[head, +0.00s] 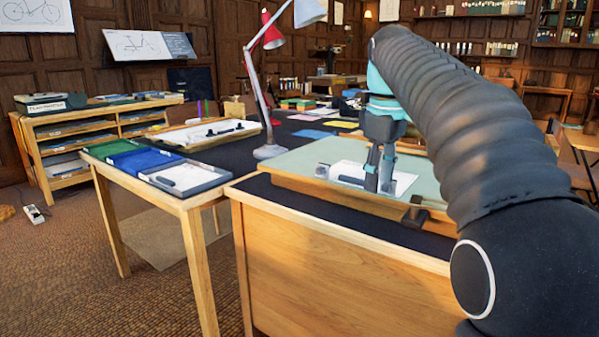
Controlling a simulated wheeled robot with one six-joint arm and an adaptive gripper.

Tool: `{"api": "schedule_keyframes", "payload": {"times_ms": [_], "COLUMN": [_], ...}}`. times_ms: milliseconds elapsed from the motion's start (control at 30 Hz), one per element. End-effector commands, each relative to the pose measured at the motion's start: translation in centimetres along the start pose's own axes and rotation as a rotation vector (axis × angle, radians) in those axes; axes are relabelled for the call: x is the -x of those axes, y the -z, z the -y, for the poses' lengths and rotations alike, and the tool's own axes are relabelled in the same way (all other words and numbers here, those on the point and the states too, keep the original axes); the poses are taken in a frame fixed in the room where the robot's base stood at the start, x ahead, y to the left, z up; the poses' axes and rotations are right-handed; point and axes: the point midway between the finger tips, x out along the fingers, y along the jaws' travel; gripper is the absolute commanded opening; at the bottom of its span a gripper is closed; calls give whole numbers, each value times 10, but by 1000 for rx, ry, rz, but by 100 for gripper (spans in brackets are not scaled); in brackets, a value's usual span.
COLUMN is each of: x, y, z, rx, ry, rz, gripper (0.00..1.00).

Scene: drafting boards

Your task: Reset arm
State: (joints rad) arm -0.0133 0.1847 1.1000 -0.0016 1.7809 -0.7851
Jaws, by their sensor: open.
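My gripper (379,184) points down at the end of my arm, over the pale green drafting board (300,165) on the dark-topped desk. Its two fingers are apart, with no held thing visible between them. The fingertips are low over a white sheet (404,184) on the board. I cannot tell whether they touch it. A small grey block (322,171) sits on the board to the left of the fingers. My arm comes in from the right and hides the right part of the desk.
A lamp with a grey base (269,152) stands left of the board. A side table holds green, blue and grey trays (205,186). Another drafting board (180,141) lies behind them. A wooden shelf (48,160) stands at the far left. Carpeted floor is open at the lower left.

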Motion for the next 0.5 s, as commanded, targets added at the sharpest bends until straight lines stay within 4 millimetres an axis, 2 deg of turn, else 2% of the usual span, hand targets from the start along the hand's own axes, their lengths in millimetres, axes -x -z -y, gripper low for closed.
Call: {"api": "schedule_keyframes", "payload": {"times_ms": [267, 500], "x": [-12, -49], "y": [-38, -86], "z": [37, 83], "rx": [-158, -356], "ry": [-55, -109], "rz": [-65, -157], "gripper": [46, 46]}}
